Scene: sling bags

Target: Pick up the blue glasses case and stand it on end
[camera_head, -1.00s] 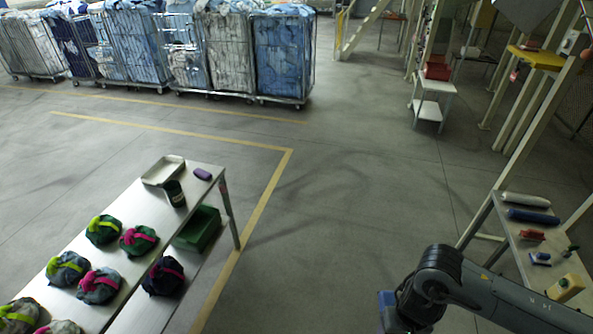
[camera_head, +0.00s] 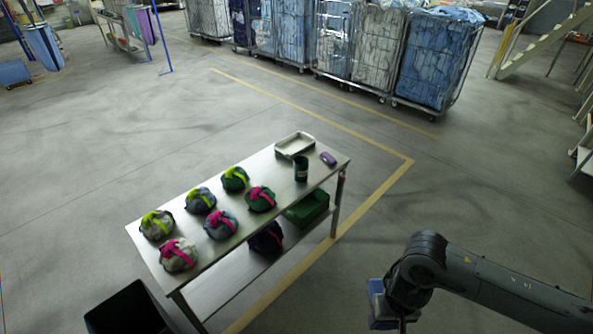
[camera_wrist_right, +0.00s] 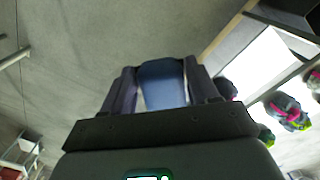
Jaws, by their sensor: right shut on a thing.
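The blue glasses case (camera_wrist_right: 163,84) is between the two dark fingers of my right gripper (camera_wrist_right: 164,92) in the wrist view. The gripper is shut on it. In the head view a blue part of the case (camera_head: 377,302) shows below my right wrist, over the floor and apart from the table. The wrist hides much of it there. My left gripper is in neither view.
A metal table (camera_head: 170,264) carries several sling bags with pink or yellow-green bands, a white tray (camera_head: 295,146), a dark cup (camera_head: 301,169) and a purple case (camera_head: 328,158). A green crate (camera_head: 307,209) sits below. A black bin (camera_head: 130,312) stands near the front.

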